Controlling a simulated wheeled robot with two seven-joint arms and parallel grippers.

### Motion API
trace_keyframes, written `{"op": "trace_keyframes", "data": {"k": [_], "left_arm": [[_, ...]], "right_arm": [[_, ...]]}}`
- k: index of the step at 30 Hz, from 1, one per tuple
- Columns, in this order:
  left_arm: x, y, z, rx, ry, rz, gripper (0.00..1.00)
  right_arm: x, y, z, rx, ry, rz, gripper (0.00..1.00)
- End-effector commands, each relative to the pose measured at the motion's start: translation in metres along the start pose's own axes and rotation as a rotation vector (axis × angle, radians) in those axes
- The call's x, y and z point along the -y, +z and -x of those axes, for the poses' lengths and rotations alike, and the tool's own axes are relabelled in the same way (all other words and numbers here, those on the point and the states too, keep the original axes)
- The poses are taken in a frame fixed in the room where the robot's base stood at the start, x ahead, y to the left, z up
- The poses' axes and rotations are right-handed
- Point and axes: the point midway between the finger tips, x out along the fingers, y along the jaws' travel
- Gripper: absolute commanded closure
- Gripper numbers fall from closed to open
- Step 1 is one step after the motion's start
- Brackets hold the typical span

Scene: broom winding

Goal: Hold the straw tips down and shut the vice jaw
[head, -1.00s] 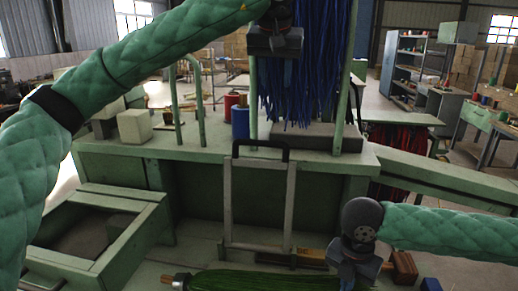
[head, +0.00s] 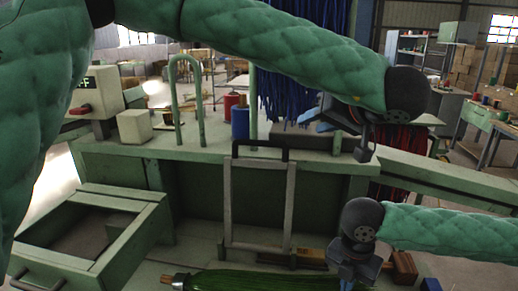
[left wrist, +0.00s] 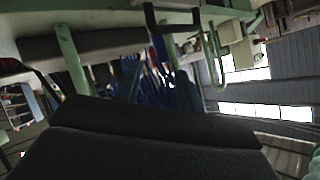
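Blue straw (head: 287,97) hangs behind my left arm, its tips down near a grey block (head: 290,137) on the green bench. It shows blurred in the left wrist view (left wrist: 178,92). My left gripper (head: 338,116) is beside the straw on the right, partly hidden by its wrist; I cannot tell whether it is touching. A dark gripper body fills the bottom of the left wrist view. Neither gripper's opening shows clearly. I cannot make out a vice jaw for certain.
A grey frame with a black handle (head: 260,143) stands at the bench front. An open green tray (head: 150,215) is at left. Red and blue spools (head: 240,123) and a cream block (head: 134,126) sit on the bench, near green hoop posts (head: 174,85).

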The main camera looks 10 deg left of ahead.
Motion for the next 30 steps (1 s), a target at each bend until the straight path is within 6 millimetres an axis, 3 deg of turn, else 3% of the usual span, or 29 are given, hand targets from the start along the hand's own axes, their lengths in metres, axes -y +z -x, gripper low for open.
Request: {"op": "trace_keyframes", "data": {"k": [15,30], "left_arm": [[0.004,0.045,-0.058,-0.145,-0.131,0.624,0.62],[0.011,0.051,-0.064,-0.249,-0.069,1.326,0.62]], "right_arm": [[0.0,0.0,0.0,0.0,0.0,0.0,1.0],[0.0,0.0,0.0,0.0,0.0,0.0,1.0]]}}
